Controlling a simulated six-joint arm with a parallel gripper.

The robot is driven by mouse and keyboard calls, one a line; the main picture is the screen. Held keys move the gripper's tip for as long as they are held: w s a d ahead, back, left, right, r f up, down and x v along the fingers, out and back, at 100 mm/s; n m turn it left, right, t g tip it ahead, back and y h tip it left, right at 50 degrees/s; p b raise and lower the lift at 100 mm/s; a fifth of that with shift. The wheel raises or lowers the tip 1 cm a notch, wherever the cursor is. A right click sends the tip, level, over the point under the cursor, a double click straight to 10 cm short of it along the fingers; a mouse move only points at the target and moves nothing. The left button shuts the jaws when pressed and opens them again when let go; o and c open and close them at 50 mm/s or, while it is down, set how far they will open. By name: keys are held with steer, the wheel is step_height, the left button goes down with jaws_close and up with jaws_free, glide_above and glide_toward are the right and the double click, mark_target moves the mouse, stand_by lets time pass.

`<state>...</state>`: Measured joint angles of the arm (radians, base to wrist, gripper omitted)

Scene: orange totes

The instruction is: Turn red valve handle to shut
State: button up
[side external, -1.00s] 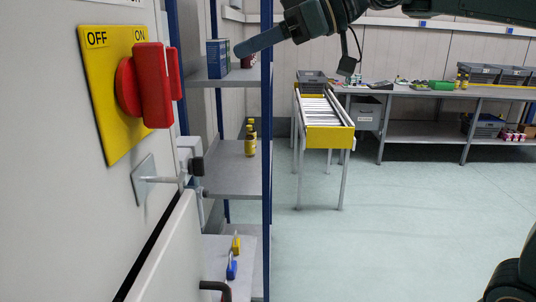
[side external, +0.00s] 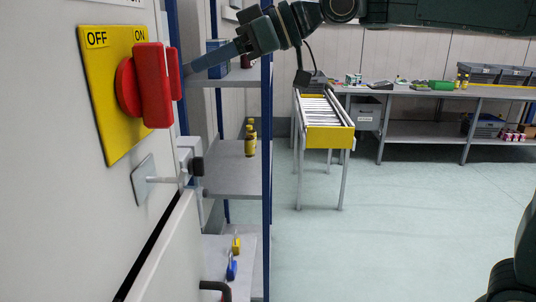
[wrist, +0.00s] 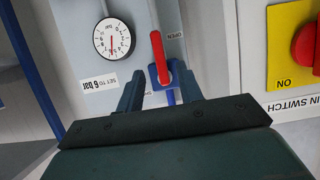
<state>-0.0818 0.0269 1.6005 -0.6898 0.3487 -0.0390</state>
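The red valve handle (wrist: 158,48) shows in the wrist view as a bar on a blue valve body (wrist: 153,76), pointing up in the picture near the OPEN label (wrist: 174,36). A lower label is mostly covered by my gripper. My gripper (wrist: 160,80) is open, with one finger on each side of the valve's lower end and nothing visibly clamped. Whether the fingers touch the valve I cannot tell. In the side view my gripper (side external: 203,61) points left and its tips reach the red rotary switch's edge in the picture. The valve is not visible there.
A pressure gauge (wrist: 113,38) sits left of the handle in the wrist view. The red main switch (side external: 154,85) on its yellow plate (side external: 112,115) stands out from the cabinet. A blue-posted shelf (side external: 267,190) stands behind.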

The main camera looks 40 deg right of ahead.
mark_target(179, 75)
steer(key=x, duration=0.7)
steer(key=shift+w+f, duration=0.1)
steer(key=shift+f, duration=0.05)
jaws_close()
